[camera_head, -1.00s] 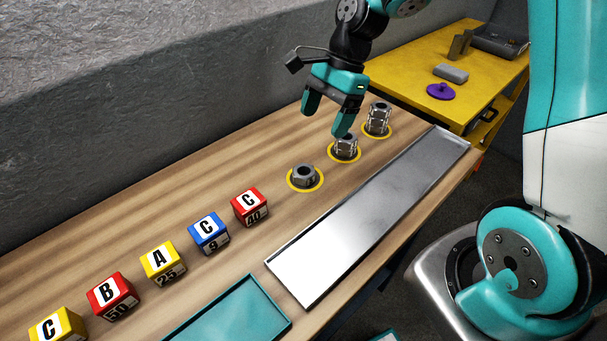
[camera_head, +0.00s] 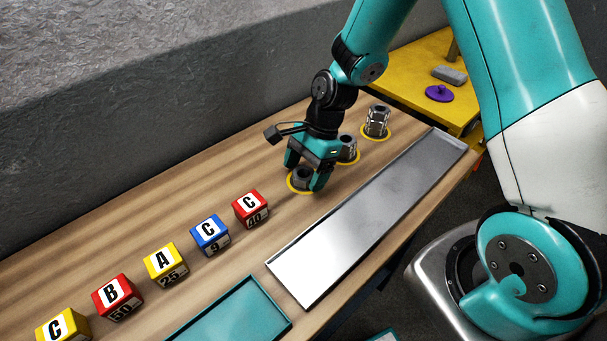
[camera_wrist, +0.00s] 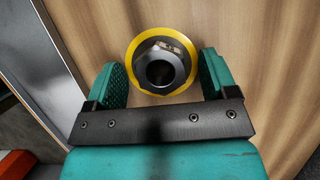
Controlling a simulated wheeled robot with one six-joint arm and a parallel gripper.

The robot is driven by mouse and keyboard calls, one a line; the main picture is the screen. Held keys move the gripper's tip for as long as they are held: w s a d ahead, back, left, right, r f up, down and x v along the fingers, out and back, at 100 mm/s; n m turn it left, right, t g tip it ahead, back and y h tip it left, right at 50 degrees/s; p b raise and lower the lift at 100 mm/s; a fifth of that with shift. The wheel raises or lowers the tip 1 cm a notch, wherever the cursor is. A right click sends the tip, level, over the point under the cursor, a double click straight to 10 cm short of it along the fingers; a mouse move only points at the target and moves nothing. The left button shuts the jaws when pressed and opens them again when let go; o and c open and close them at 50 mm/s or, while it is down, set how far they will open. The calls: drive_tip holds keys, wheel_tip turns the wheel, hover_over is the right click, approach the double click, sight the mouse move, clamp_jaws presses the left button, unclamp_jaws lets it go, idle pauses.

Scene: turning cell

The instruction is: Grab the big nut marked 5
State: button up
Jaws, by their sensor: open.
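A dark grey hex nut (camera_head: 302,175) stands on a yellow ring mark on the wooden table, the nearest of three nut spots in a row. A second nut stack (camera_head: 347,149) stands behind the gripper, partly hidden. A taller stack (camera_head: 376,121) stands at the far end.
Lettered cubes in red (camera_head: 251,208), blue (camera_head: 209,234) and yellow (camera_head: 165,264) line the table to the left. A shiny metal tray (camera_head: 360,220) runs along the front edge, with a teal tray (camera_head: 230,318) beside it. A yellow table (camera_head: 415,65) stands behind.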

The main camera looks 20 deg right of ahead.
drive_tip(key=c, duration=1)
drive_tip(key=shift+c, duration=0.6)
drive_tip(key=shift+r, duration=0.15)
